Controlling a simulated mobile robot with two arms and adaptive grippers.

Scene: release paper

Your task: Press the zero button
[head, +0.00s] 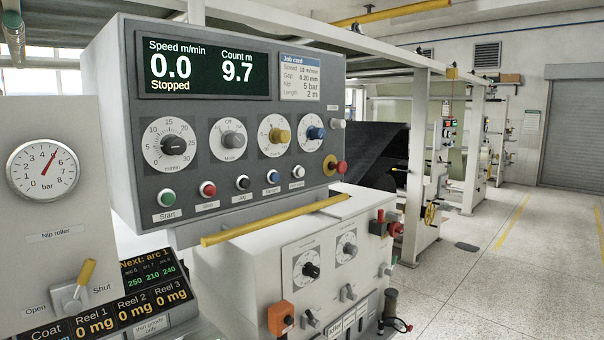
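The grey control panel (300,120) fills the upper left of the head view. Its display (205,95) reads speed 0.0, count 9.7 and Stopped. A row of buttons runs along its lower edge: a green Start button (166,197), a red button (208,190), a dark button (243,183), a blue button (272,177) and a white button (298,172). The labels under the blue and white buttons are too small to read surely, so I cannot tell which one is zero. Neither of my grippers is in view.
A yellow bar (275,221) runs below the panel's front. A pressure gauge (43,170) and a yellow-handled lever (78,284) are at left. Open floor (500,270) lies at right.

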